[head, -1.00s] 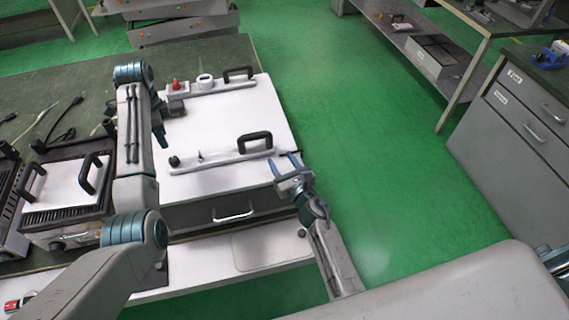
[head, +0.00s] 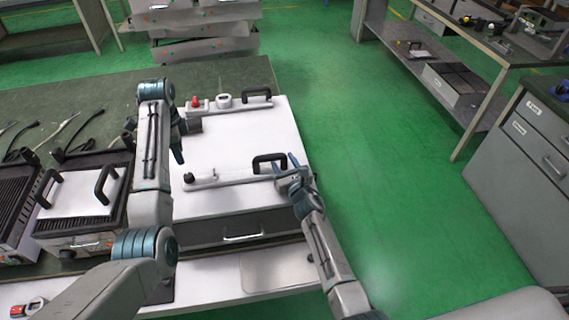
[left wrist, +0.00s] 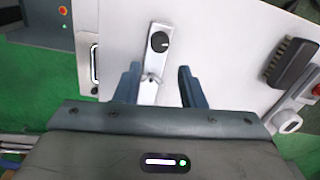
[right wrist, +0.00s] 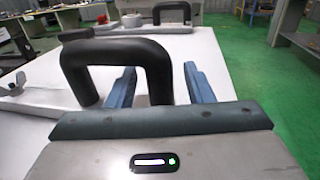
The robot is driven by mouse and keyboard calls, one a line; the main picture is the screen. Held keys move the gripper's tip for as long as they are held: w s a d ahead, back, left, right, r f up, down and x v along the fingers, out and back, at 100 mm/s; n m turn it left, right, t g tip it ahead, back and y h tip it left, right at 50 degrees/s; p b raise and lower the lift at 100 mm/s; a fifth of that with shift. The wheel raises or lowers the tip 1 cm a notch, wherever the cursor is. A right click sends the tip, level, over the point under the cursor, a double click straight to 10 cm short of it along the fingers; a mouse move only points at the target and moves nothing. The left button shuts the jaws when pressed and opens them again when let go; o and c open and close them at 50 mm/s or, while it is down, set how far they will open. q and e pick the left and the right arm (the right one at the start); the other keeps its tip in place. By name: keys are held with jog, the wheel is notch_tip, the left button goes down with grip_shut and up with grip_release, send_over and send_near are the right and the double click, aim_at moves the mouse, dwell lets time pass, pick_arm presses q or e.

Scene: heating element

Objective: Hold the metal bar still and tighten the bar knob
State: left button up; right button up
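The metal bar (head: 232,178) lies flat on the white top, with a black arched handle (head: 270,162) at its right end and the black bar knob (head: 189,177) at its left end. My left gripper (head: 177,146) is open and empty, above and behind the knob. In the left wrist view the knob (left wrist: 159,41) shows beyond the gap between the spread fingers (left wrist: 159,78). My right gripper (head: 290,163) is open beside the handle. In the right wrist view one handle leg (right wrist: 158,78) appears between the spread fingers (right wrist: 160,84); contact cannot be told.
A second bar with a black handle (head: 257,94), a red knob (head: 195,102) and a white round gauge (head: 224,100) are at the back of the white top. A grill-like unit (head: 80,195) stands at left. Green floor is open at right.

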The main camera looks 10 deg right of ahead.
grip_shut()
pick_arm(q)
jog(key=o, duration=0.3)
